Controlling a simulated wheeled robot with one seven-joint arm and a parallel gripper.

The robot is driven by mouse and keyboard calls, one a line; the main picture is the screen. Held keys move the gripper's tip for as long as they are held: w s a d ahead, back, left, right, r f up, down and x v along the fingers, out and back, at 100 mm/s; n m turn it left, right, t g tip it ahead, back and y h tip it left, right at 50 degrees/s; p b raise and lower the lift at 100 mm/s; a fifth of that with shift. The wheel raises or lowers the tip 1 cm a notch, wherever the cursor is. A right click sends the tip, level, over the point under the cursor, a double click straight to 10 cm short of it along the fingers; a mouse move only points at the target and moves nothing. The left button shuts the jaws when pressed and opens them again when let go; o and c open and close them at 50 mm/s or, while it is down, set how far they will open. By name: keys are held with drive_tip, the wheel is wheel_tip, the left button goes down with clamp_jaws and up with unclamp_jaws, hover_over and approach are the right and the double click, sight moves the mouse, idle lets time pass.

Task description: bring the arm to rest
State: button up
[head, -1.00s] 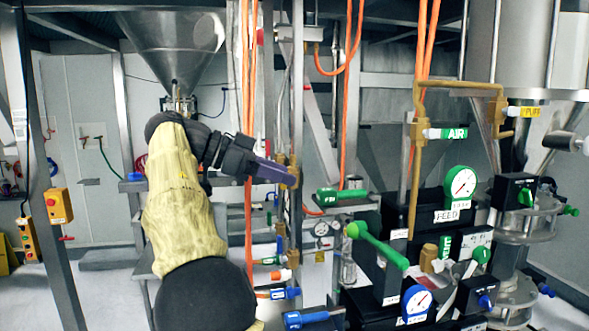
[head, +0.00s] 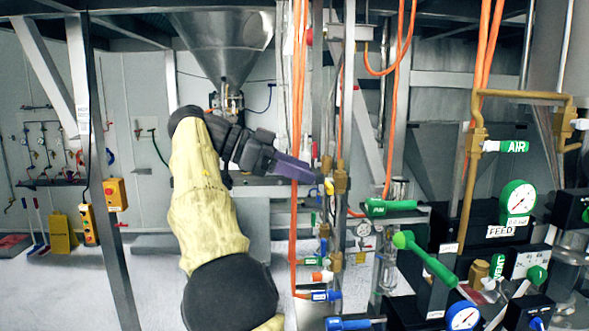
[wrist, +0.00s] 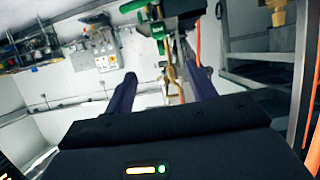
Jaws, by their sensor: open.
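My gripper (head: 318,181) is at the end of my cream-sleeved arm, left of the middle in the head view. Its dark purple fingers point right and slightly down. In the wrist view my gripper (wrist: 162,72) has its two fingers spread, with nothing seen held between them. In the head view the fingertips appear in front of or close to a brass fitting (head: 341,180) with a yellow part; I cannot tell whether they touch.
Orange hoses (head: 298,110) hang beside the gripper. A steel hopper (head: 222,45) is above and behind the arm. A valve panel with a green lever (head: 425,258) and a feed gauge (head: 518,198) stands right. A steel post (head: 105,180) stands left. Floor shows at left.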

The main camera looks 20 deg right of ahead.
drive_tip(key=shift+a, duration=0.15)
drive_tip(key=w+d+f+n+t+y, duration=0.25)
drive_tip(key=f+n, duration=0.25)
drive_tip(key=f, duration=0.3)
drive_tip(key=w+d+f+n+t+y, duration=0.1)
drive_tip(key=d+f+n, duration=0.35)
drive_tip(key=f, duration=0.35)
drive_tip(key=s+a+f+n+t+y, duration=0.1)
drive_tip(key=s+a+f+n+y, duration=0.25)
drive_tip(key=f, duration=0.55)
drive_tip(key=s+a+f+n+t+y, duration=0.1)
drive_tip(key=s+a+f+n+y, duration=0.3)
drive_tip(key=f, duration=0.6)
drive_tip(key=s+a+f+n+t+y, duration=0.2)
drive_tip(key=s+a+f+n, duration=0.3)
drive_tip(key=s+a+f, duration=0.55)
wheel_tip(320, 180, down, 15)
drive_tip(key=d+b, duration=0.2)
drive_tip(key=b, duration=1.5)
drive_tip(key=shift+s, duration=0.45)
drive_tip(key=shift+d+g, duration=0.1)
drive_tip(key=shift+g, duration=0.15)
